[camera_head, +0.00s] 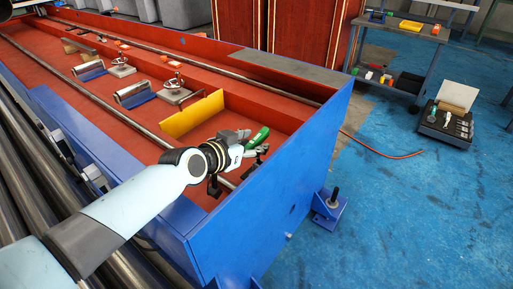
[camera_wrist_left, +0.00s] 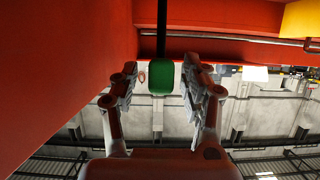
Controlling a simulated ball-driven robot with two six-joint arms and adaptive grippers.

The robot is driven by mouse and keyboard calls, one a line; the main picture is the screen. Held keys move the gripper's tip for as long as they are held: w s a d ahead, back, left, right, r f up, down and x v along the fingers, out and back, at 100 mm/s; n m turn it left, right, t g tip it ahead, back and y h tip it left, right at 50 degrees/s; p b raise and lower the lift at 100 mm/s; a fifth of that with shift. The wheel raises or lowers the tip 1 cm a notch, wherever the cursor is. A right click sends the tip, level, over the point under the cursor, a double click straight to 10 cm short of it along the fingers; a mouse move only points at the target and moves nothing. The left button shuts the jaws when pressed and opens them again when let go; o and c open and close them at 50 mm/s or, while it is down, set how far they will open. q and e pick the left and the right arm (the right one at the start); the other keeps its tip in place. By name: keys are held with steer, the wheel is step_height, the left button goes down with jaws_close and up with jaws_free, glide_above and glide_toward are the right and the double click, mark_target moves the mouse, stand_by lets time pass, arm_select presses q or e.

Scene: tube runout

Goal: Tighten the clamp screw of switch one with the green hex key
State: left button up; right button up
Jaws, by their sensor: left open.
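The hex key's green handle (camera_head: 258,138) shows at the tip of my left gripper (camera_head: 243,142), near the right end of the red trough. In the left wrist view the green handle (camera_wrist_left: 161,79) lies between the two spread fingers of my left gripper (camera_wrist_left: 160,88), with a gap on each side. The key's dark shaft (camera_wrist_left: 161,28) runs up out of that picture. Dark fittings (camera_head: 262,150) show beside the handle near the rod; I cannot tell which is switch one, and its clamp screw is too small to make out. My right gripper is out of view.
The blue end wall (camera_head: 270,195) of the trough stands close to my left gripper. A yellow plate (camera_head: 193,115) and handwheel units (camera_head: 174,85) stand farther along. A cart (camera_head: 400,60) and a black case (camera_head: 446,122) stand at the right. The blue floor (camera_head: 400,210) is mostly clear.

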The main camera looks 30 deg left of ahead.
arm_select(q)
steer(key=shift+x, duration=1.15)
jaws_close()
steer(key=shift+r, duration=0.1)
step_height(320, 180, up, 16)
steer(key=s+p, duration=0.3)
steer(key=p, duration=0.4)
steer(key=s+a+p, duration=0.2)
steer(key=s, duration=1.1)
steer(key=shift+s, duration=0.2)
